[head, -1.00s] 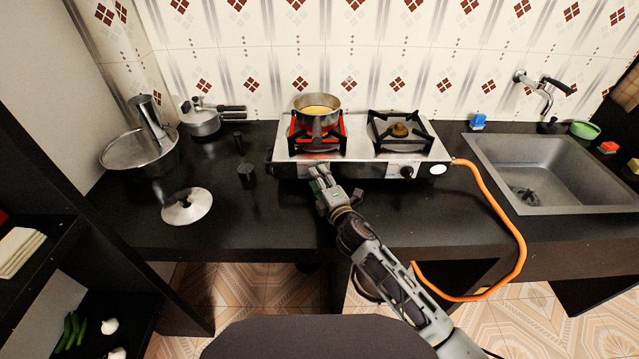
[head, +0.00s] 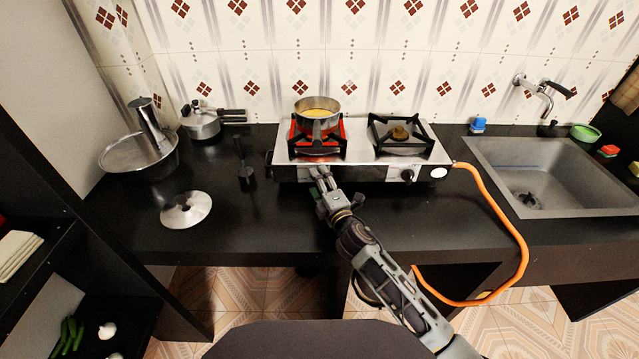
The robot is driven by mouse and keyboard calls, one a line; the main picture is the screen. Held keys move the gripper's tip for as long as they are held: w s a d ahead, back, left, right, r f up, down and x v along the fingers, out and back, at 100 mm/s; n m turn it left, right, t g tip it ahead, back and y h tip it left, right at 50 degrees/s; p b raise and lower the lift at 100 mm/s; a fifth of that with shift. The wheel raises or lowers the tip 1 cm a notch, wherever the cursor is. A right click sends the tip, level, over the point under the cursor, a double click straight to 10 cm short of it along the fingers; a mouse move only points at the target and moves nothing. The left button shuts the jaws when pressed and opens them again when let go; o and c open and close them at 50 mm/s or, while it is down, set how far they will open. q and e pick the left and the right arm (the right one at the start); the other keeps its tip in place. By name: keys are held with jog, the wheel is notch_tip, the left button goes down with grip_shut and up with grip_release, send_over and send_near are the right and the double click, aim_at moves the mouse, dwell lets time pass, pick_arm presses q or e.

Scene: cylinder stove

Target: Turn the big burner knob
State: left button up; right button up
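A two-burner stove (head: 359,158) stands on the black counter. Its left burner (head: 318,150) glows red under a small pot (head: 317,110) with yellow contents. The right burner (head: 399,133) is dark and empty. A black knob (head: 407,175) shows on the stove front below the right burner. My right gripper (head: 320,172) is at the stove front below the left burner, where it hides any knob there. Its fingers are close together, but I cannot tell whether they hold something. My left gripper is not in view.
An orange hose (head: 505,215) runs from the stove's right end down past the counter edge. A metal lid (head: 186,209), a dark utensil (head: 244,163), a steel bowl (head: 138,155) and a pressure cooker (head: 200,121) lie left. A sink (head: 560,180) is at right.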

jog(key=shift+s+d, duration=0.1)
jog(key=shift+s, duration=0.05)
jog(key=shift+v, duration=5.85)
jog(key=shift+f, duration=0.1)
